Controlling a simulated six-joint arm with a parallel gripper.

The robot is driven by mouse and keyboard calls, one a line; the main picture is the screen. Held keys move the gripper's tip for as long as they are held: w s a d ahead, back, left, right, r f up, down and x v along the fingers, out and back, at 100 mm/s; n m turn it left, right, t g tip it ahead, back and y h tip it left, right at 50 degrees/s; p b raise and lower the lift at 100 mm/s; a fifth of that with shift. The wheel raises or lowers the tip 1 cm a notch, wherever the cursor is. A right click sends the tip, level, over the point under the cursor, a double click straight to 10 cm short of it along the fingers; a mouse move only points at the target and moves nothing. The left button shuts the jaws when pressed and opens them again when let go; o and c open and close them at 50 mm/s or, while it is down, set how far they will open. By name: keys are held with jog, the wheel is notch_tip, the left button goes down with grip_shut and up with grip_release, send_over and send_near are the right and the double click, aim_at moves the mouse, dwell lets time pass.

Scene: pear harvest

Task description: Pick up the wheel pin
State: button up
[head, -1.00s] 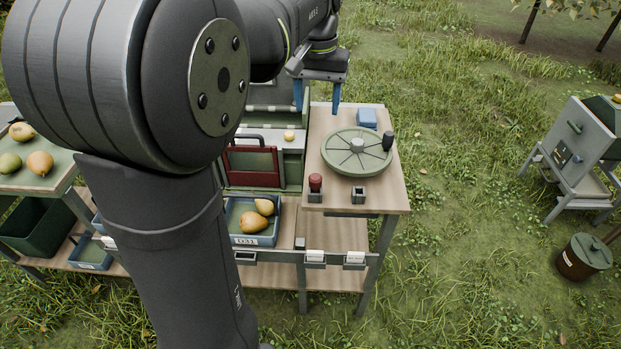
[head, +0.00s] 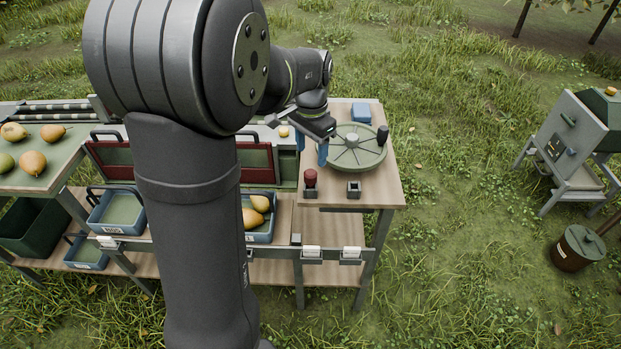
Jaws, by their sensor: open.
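A red-topped pin (head: 310,178), which looks like the wheel pin, stands upright in a small dark holder at the front left of the wooden bench top. A second small holder (head: 354,188) to its right looks empty. The round green wheel (head: 352,150) with dark spokes lies flat behind them, with a dark upright knob (head: 382,135) at its right rim. My gripper (head: 312,147) is open with its blue fingers pointing down. It is at the wheel's left edge, behind and above the red-topped pin and apart from it. Nothing shows between its fingers.
A blue block (head: 361,112) lies at the back of the wooden bench top (head: 385,190). A red-framed panel (head: 258,160) and a blue crate (head: 262,237) with pears are to the left. Pears lie on a green tray (head: 75,160) at far left.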

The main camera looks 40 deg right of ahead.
aim_at(310, 172)
notch_tip(310, 172, down, 3)
jog(key=shift+r, duration=0.15)
jog(key=f, duration=0.4)
jog(key=shift+s+a, duration=0.3)
jog(key=shift+a, duration=0.1)
jog(key=shift+f, duration=0.55)
jog(key=c, duration=1.1)
jog(key=shift+r, duration=0.15)
